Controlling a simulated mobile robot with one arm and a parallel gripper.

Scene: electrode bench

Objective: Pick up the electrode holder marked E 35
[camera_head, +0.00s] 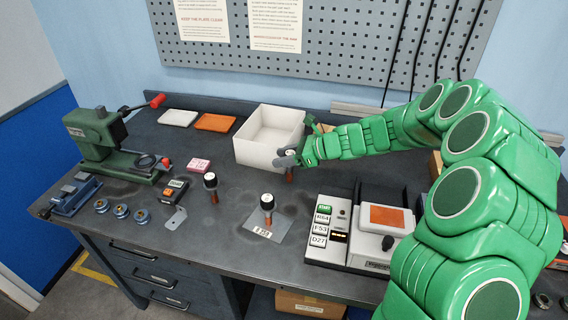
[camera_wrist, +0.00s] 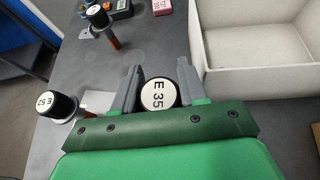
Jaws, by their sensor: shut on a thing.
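The electrode holder marked E 35 (camera_wrist: 159,95) has a round white top and a black rim, and sits between my gripper's fingers in the wrist view. My gripper (camera_wrist: 162,88) is shut on it, one grey finger on each side. In the head view my gripper (camera_head: 287,156) is in front of the white bin, with the copper-coloured lower part of the holder (camera_head: 289,174) showing beneath it. I cannot tell whether the holder touches the bench.
A white open bin (camera_head: 255,152) stands just behind my gripper. A holder marked E 52 (camera_wrist: 58,107) stands on a metal plate (camera_head: 272,240); another black-topped holder (camera_head: 211,182) stands to its left. A boxed device with buttons (camera_head: 328,222) is at the right.

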